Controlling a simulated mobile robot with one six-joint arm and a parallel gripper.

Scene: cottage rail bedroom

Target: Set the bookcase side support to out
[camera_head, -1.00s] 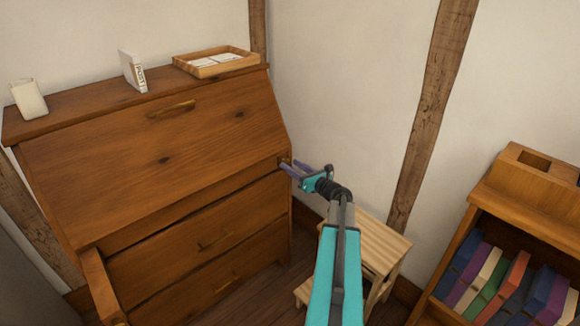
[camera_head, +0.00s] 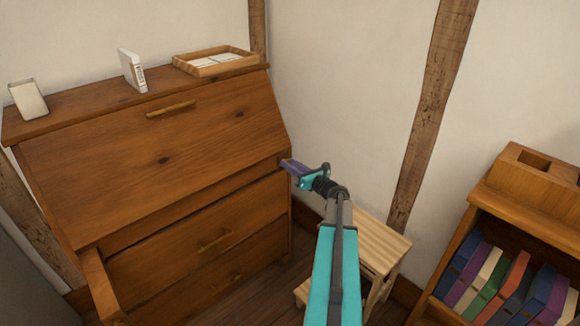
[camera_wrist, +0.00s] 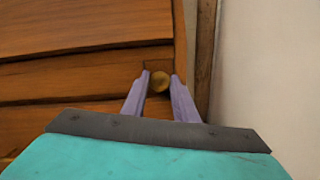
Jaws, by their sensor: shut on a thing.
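The wooden bureau (camera_head: 160,160) stands at the left, its sloping front closed. Its right side support (camera_wrist: 158,66), on the side nearer the bookcase (camera_head: 530,205), shows in the wrist view as a small square end that looks level with the front. A round brass knob (camera_wrist: 160,81) sits on it. My gripper (camera_head: 287,166) is shut on this knob, one purple finger on each side. In the head view my fingers hide the knob and the support's end. The bureau's left side support (camera_head: 97,285) sticks out from the front.
A small wooden step stool (camera_head: 375,245) stands beneath my arm, between bureau and bookcase. A tray (camera_head: 215,62), a white book (camera_head: 132,70) and a pale block-like item (camera_head: 28,99) rest on the bureau top. Wall lies close to the right of the bureau.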

